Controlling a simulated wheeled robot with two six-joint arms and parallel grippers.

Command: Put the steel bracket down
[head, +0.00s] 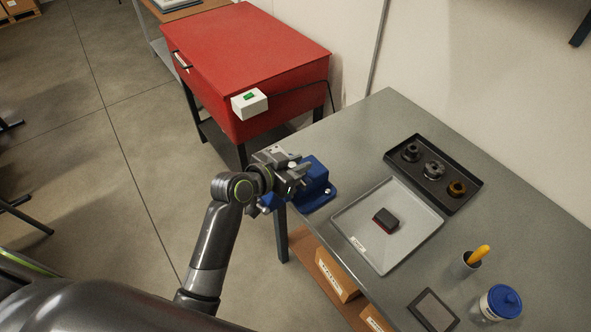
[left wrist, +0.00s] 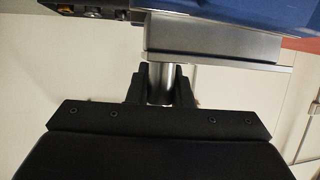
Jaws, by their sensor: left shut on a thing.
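My left gripper (head: 288,178) is at the near left corner of the grey workbench, right by the blue vise (head: 316,183). In the left wrist view its two black fingers (left wrist: 160,84) are shut on a round metal shank. In the head view the gripper hides most of the held piece. My right gripper is not in view.
A light grey tray (head: 348,222) with a dark red-edged block (head: 386,220) lies on the workbench (head: 400,112). A black tray (head: 426,148) holds three round parts. A cup, a blue-lidded jar (head: 500,302) and a flat dark pad stand nearer. A red cabinet (head: 245,50) stands behind.

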